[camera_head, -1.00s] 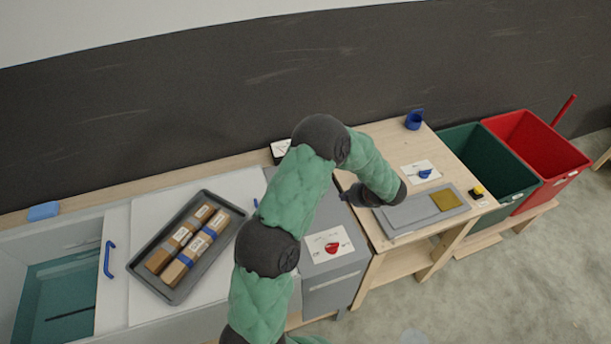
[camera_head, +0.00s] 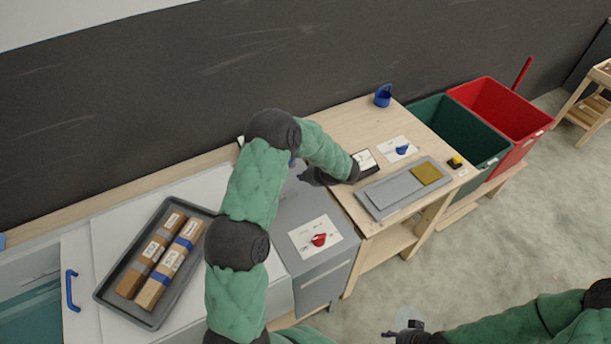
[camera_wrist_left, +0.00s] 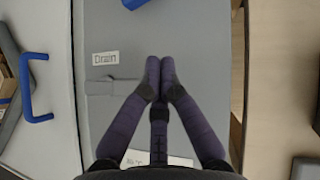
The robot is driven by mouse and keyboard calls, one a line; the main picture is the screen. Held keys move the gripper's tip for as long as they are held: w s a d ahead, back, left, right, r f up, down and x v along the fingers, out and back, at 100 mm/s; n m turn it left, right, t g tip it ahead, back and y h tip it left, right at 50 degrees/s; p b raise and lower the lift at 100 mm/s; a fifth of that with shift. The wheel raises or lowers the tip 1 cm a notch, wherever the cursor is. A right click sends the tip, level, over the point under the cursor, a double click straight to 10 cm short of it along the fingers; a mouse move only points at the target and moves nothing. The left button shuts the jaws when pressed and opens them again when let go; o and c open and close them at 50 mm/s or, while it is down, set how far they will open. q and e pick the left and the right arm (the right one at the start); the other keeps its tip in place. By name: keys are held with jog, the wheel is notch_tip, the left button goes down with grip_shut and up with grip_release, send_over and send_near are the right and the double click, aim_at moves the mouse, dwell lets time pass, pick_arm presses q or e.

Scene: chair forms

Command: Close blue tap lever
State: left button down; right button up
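A small blue piece (camera_head: 292,160) shows just behind my left forearm, over the grey cabinet. A blue part (camera_wrist_left: 135,3) also shows at the top edge of the left wrist view, beyond my fingertips, mostly cut off. A blue lever on a white card (camera_head: 402,149) lies on the wooden table. I cannot tell which is the tap lever. My left gripper (camera_head: 303,177) hangs over the grey cabinet. In the left wrist view its fingertips (camera_wrist_left: 160,62) are together with nothing seen between them, near a "Drain" label (camera_wrist_left: 105,58). My right gripper (camera_head: 405,332) is at the bottom edge, its fingers unclear.
A grey tray (camera_head: 112,284) with wrapped brown packages lies left. A blue handle (camera_wrist_left: 30,85) is left of my fingers. A blue cup (camera_head: 383,96), green bin (camera_head: 450,130) and red bin (camera_head: 505,110) stand right.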

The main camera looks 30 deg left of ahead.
pick_arm(q)
jog(key=x, duration=0.5)
jog(key=shift+a+f, duration=0.1)
jog(key=shift+f, duration=0.05)
jog(key=a, duration=0.3)
jog(key=shift+w+a+f, duration=0.1)
jog(key=shift+w, duration=0.15)
jog(key=shift+w+a, duration=0.1)
jog(key=shift+a, duration=0.4)
jog(key=shift+b, duration=0.3)
jog(key=a+m+t+b, duration=0.1)
jog(key=m+t+b, duration=0.1)
jog(key=b, duration=0.1)
jog(key=shift+s+a+h, duration=0.3)
jog(key=shift+s+a, duration=0.1)
jog(key=shift+a+m+b, duration=0.35)
jog(key=shift+a+m, duration=0.05)
jog(key=shift+a, duration=0.05)
